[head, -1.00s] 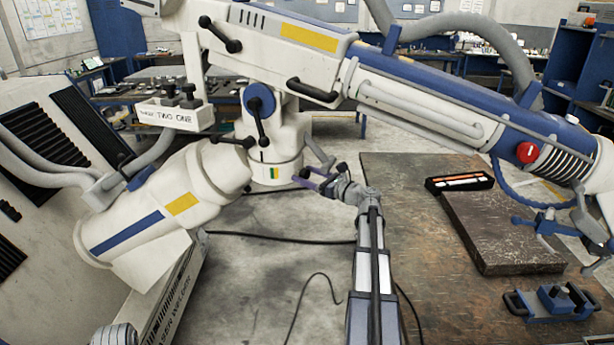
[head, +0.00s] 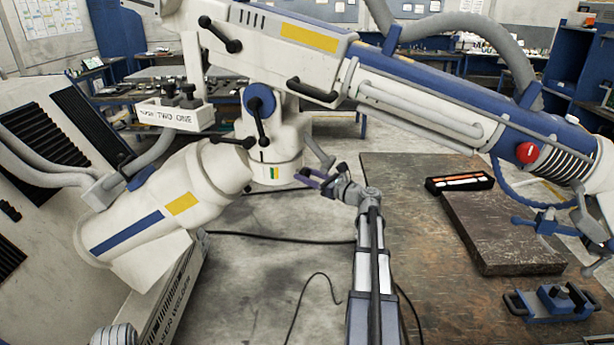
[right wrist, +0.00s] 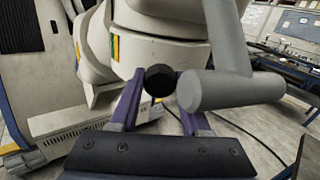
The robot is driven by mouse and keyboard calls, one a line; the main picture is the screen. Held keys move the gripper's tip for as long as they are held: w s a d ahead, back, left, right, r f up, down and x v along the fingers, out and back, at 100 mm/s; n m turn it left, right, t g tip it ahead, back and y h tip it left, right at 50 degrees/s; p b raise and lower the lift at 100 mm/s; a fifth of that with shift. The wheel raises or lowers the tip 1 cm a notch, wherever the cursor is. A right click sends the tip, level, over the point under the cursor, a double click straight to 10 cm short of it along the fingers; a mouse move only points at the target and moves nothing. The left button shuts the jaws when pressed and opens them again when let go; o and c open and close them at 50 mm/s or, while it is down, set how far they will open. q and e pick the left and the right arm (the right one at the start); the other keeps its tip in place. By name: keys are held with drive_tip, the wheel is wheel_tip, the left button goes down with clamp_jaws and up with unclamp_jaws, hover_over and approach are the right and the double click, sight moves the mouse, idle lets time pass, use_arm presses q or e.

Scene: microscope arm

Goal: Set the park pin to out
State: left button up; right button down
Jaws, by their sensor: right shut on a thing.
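The park pin appears to be the dark round knob (right wrist: 160,79) below the white column (head: 277,165) of the microscope arm. In the right wrist view it sits between the purple fingertips of my right gripper (right wrist: 161,88). That gripper is shut on it; in the head view the gripper (head: 310,177) is just right of and below the column's foot. The pin's shaft is hidden behind its knob, so I cannot tell how far out it stands. My left gripper is not in view.
A grey lever (right wrist: 235,90) with a thick round end is close beside the right fingertip. A brown table (head: 440,300) at right carries a dark slab (head: 500,235), a tray (head: 460,183) and a blue fixture (head: 555,302).

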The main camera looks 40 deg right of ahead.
idle(0.8)
drive_tip(key=shift+v, duration=1.1)
drive_tip(key=shift+c, duration=1.8)
unclamp_jaws()
drive_tip(key=v, duration=0.7)
drive_tip(key=shift+s, duration=0.3)
drive_tip(key=shift+d, duration=0.1)
